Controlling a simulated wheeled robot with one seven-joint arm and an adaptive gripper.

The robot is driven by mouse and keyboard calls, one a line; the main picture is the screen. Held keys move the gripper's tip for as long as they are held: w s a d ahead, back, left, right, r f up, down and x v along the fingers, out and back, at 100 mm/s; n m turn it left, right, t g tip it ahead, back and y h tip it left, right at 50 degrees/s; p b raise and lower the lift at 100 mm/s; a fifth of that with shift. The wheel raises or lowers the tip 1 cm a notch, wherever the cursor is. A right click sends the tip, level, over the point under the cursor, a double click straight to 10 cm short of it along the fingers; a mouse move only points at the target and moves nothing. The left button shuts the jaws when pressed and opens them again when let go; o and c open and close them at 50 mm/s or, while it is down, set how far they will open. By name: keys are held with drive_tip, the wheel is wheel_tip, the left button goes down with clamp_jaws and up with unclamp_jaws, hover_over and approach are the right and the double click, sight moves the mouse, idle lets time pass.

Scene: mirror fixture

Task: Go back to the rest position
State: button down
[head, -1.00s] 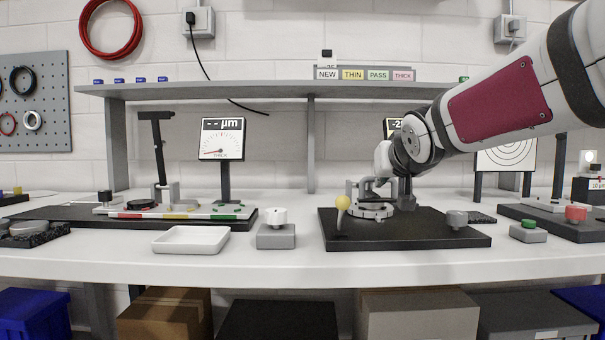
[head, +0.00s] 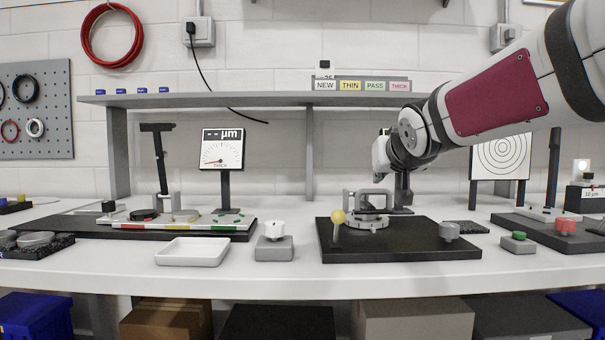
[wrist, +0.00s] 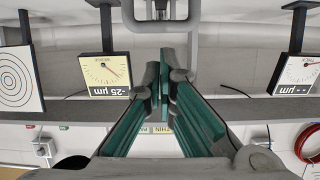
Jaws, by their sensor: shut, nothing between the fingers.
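My gripper (head: 380,176) is just above and behind the mirror fixture in the head view, with its fingers mostly hidden by my wrist. In the wrist view, the green-padded fingers (wrist: 165,78) are together and empty. The fixture is a black base (head: 400,247) bearing a round grey mount (head: 366,224) with a bracket, a lever with a yellow ball (head: 338,216) and a grey knob (head: 449,231). A grey bracket (wrist: 160,24) shows beyond the fingertips in the wrist view. I cannot tell whether the gripper touches it.
A -25 µm display (wrist: 105,72) and a target board (wrist: 17,78) appear upside down in the wrist view. A shelf (head: 240,98) runs behind.

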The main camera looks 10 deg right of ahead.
drive_tip(key=s+a+f+n+g+y, duration=0.1)
drive_tip(key=s+a+f+g, duration=0.3)
drive_tip(key=s+f, duration=0.8)
drive_tip(key=s+a+f+g+y, duration=0.1)
drive_tip(key=s+a+f+g, duration=0.3)
drive_tip(key=s, duration=1.3)
drive_tip(key=s+a+f+n+g+y, duration=0.15)
drive_tip(key=s+f+g, duration=0.45)
drive_tip(key=s+f, duration=0.65)
wheel_tip(320, 180, up, 37)
drive_tip(key=s+t+p, duration=0.2)
drive_tip(key=t+p, duration=0.2)
drive_tip(key=p, duration=2.9)
drive_tip(key=shift+h, duration=0.45)
drive_tip(key=shift+w+a, duration=0.1)
